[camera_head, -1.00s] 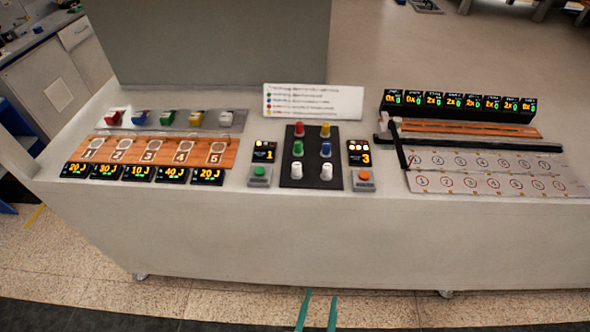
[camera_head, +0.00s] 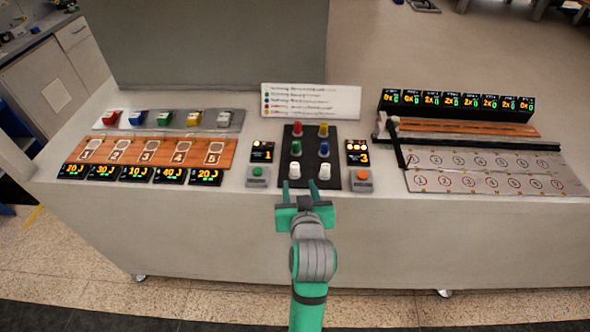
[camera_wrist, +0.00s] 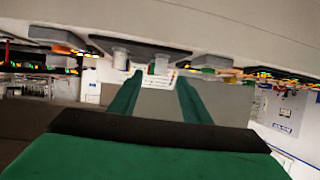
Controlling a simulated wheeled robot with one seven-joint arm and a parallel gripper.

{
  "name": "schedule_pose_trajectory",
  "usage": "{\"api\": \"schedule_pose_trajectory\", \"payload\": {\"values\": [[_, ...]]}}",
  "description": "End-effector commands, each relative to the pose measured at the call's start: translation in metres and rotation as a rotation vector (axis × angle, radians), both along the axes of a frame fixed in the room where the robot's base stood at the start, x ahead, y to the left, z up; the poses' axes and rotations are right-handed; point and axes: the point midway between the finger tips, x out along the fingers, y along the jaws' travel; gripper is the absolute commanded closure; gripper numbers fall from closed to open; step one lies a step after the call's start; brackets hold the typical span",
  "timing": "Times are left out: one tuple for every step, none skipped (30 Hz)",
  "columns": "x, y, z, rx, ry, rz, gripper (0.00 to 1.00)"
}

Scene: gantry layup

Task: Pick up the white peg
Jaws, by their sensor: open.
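Two white pegs stand upright in the front row of a black board (camera_head: 310,150) on the pale counter. The left white peg (camera_head: 295,170) is just beyond my gripper (camera_head: 299,184), in line with the gap between its fingers. The right white peg (camera_head: 325,171) is outside the right finger. My gripper is open and empty, with teal fingers pointing at the board. In the wrist view, which is upside down, one white peg (camera_wrist: 161,64) appears between the fingertips (camera_wrist: 159,78) and the other (camera_wrist: 119,57) lies outside the left finger.
A numbered wooden strip (camera_head: 150,151) lies left; grey numbered rails (camera_head: 480,182) lie right.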

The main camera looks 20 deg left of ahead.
Motion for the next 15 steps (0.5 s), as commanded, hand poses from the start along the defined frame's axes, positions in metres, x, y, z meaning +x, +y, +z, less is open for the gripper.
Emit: {"api": "schedule_pose_trajectory", "payload": {"values": [[0.003,0.003,0.007,-0.005,-0.002,0.010,0.57],[0.004,0.005,0.010,-0.008,-0.002,0.015,0.57],[0.005,0.006,0.013,-0.010,0.000,0.019,0.57],[0.006,0.007,0.013,-0.012,0.001,0.022,0.57],[0.007,0.008,0.014,-0.013,0.001,0.024,0.57],[0.010,0.009,0.014,-0.015,0.002,0.025,0.57],[0.013,0.010,0.013,-0.015,0.003,0.025,0.57],[0.017,0.011,0.011,-0.016,0.004,0.025,0.57],[0.022,0.013,0.009,-0.016,0.004,0.024,0.57],[0.026,0.014,0.007,-0.015,0.004,0.023,0.57],[0.029,0.016,0.005,-0.016,0.005,0.022,0.57],[0.035,0.018,0.002,-0.016,0.005,0.022,0.57],[0.038,0.020,0.001,-0.015,0.004,0.022,0.57],[0.041,0.021,0.000,-0.015,0.003,0.022,0.57],[0.045,0.023,-0.003,-0.015,0.004,0.023,0.57]]}}
